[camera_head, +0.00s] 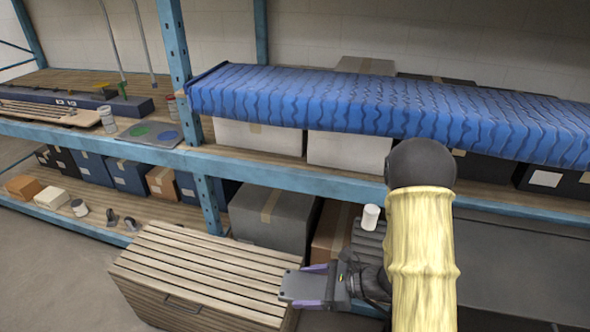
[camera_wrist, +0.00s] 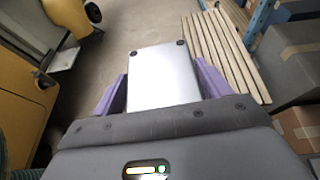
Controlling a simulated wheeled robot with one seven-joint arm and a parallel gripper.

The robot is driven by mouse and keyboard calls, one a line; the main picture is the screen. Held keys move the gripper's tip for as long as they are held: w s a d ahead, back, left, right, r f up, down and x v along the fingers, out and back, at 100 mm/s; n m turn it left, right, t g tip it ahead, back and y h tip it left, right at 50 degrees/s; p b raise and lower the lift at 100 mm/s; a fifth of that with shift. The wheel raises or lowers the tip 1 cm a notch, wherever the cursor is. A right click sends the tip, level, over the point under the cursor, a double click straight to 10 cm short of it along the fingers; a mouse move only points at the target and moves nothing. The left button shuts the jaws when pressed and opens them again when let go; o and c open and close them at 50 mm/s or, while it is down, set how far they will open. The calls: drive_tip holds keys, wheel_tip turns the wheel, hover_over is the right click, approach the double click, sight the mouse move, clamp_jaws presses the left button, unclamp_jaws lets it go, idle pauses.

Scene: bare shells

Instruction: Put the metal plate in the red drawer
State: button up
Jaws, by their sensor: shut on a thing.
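The metal plate (camera_wrist: 163,72) is a flat, pale grey rectangle with dark round spots at its corners. It lies between the purple fingers of my gripper (camera_wrist: 160,90), which is shut on it. In the head view the plate (camera_head: 298,288) sticks out to the left from my gripper (camera_head: 314,286), in front of the right end of a slatted wooden chest (camera_head: 205,262). The chest has a dark handle on its front. I cannot tell the gap between the plate and the chest. No clearly red drawer shows in either view.
Blue-framed shelving (camera_head: 110,137) stands behind, with a blue wavy-patterned roll (camera_head: 390,105) on it. A grey box (camera_head: 272,217) stands behind the chest. A white cylinder (camera_head: 370,217) stands right of that box. Open floor (camera_head: 50,270) lies left of the chest.

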drive_tip(key=w+d+m+t+h, duration=0.2)
drive_tip(key=d+m+t+h, duration=0.1)
drive_tip(key=d, duration=0.3)
drive_tip(key=w+d+m+t+h, duration=0.2)
drive_tip(key=d+m+t+h, duration=0.1)
drive_tip(key=d+m, duration=0.2)
drive_tip(key=w+d+f+m+t+h, duration=0.1)
drive_tip(key=w+d+m+t+h, duration=0.2)
drive_tip(key=d, duration=0.5)
drive_tip(key=shift+w+f+m+t, duration=0.1)
drive_tip(key=shift+m+t, duration=0.5)
drive_tip(key=a+r+p, duration=0.1)
drive_tip(key=p, duration=0.2)
drive_tip(key=shift+r, duration=0.1)
drive_tip(key=s+a+r+n+g+y+p, duration=0.1)
drive_tip(key=a+p, duration=0.5)
drive_tip(key=p, duration=0.6)
wheel_tip(320, 180, up, 2)
drive_tip(key=shift+s+r+n+y+p, duration=0.2)
drive_tip(key=shift+s+n+y+p, duration=0.1)
drive_tip(key=shift+s+n+y, duration=0.4)
drive_tip(key=shift+w+f, duration=0.1)
